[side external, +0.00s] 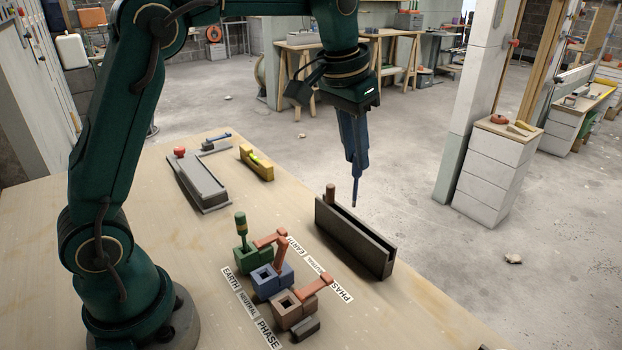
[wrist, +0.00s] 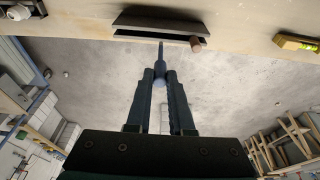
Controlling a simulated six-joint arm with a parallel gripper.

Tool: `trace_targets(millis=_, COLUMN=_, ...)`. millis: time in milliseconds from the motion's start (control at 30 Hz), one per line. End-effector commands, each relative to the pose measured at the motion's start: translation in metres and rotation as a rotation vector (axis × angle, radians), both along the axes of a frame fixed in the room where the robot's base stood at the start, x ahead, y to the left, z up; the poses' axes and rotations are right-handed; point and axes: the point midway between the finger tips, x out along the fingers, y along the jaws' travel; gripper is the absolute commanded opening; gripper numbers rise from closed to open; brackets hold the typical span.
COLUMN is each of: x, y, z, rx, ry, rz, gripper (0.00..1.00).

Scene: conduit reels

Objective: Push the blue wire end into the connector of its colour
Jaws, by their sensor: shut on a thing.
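My gripper (side external: 355,172) points down and is shut on the blue wire end (side external: 354,193), whose thin tip points downward. In the wrist view the blue wire end (wrist: 160,68) sits between the fingertips. It is in the air, appearing just above and behind the dark rack. The blue connector (side external: 272,281) has an empty square opening and stands between the green connector (side external: 247,258) and the brown connector (side external: 294,309). A green wire end (side external: 241,226) with a yellow band stands in the green connector. The brown connector's opening looks empty.
The dark slotted rack (side external: 352,240) holds a brown wire end (side external: 330,194). An orange-brown lever (side external: 281,250) rises by the blue connector; another (side external: 318,284) is by the brown one. EARTH, NEUTRAL and PHASE labels flank the connectors. A yellow level (side external: 256,163) lies farther back.

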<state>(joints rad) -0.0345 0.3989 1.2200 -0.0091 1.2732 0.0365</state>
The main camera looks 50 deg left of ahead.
Motion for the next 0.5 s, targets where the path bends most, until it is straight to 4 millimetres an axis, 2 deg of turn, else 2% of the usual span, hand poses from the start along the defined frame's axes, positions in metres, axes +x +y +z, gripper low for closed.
trace_targets(millis=100, x=0.001, y=0.000, z=0.017, rx=0.000, ry=-0.007, rz=0.000, gripper=0.00)
trace_targets(millis=300, x=0.001, y=0.000, z=0.036, rx=0.000, ry=-0.005, rz=0.000, gripper=0.00)
trace_targets(millis=500, x=0.001, y=0.000, z=0.047, rx=0.000, ry=-0.003, rz=0.000, gripper=0.00)
